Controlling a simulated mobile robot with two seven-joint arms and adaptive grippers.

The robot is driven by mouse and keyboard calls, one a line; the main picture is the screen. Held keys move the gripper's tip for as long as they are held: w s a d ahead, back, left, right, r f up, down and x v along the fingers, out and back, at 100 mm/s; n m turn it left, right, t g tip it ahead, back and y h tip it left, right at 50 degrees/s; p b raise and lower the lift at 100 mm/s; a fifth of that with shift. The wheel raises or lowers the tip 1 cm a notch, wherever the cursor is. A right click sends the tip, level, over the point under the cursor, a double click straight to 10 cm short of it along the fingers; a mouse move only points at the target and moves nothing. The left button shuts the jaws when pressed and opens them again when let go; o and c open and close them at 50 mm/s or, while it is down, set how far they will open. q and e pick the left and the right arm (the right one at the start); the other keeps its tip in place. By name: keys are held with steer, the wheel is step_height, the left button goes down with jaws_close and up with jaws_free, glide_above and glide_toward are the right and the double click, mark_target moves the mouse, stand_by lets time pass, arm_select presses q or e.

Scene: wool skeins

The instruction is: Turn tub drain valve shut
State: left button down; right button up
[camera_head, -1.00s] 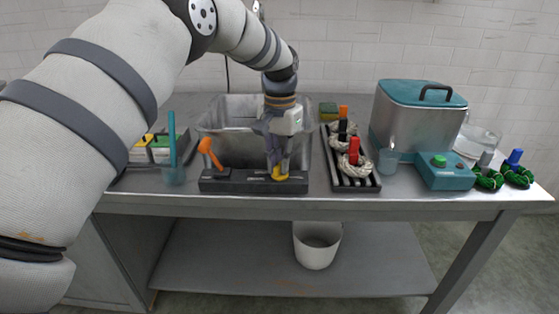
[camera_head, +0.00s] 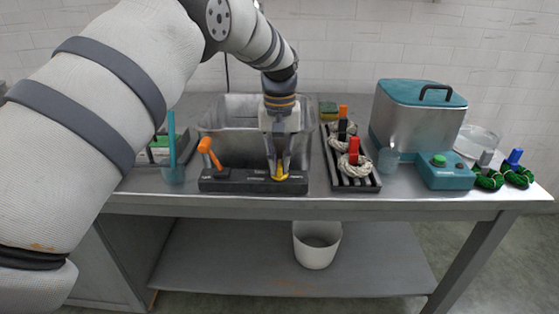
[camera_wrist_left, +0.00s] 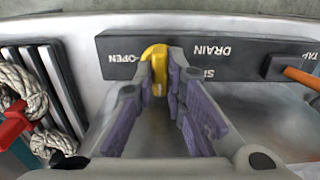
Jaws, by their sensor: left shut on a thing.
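The yellow drain valve handle (camera_head: 281,177) sits on the right part of a dark panel (camera_head: 235,186) at the front of the metal tub (camera_head: 229,112). My left gripper (camera_head: 279,168) comes down from above and is shut on the handle. In the left wrist view, the handle (camera_wrist_left: 154,54) shows between the purple-padded fingers (camera_wrist_left: 165,82). The panel (camera_wrist_left: 235,60) there reads OPEN beside the handle and DRAIN; another label is partly hidden by a finger. My right gripper is not in view.
An orange tap lever (camera_head: 208,151) stands on the panel's left part. A black rack (camera_head: 358,184) with wool skeins is close on the right. A teal-lidded metal vat (camera_head: 416,110) and green skeins (camera_head: 488,180) lie farther right. A white bucket (camera_head: 316,245) is on the lower shelf.

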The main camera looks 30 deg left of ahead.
mark_target(280, 164)
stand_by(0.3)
arm_select(q)
steer(key=c, duration=1.9)
jaws_free()
step_height(280, 164, up, 12)
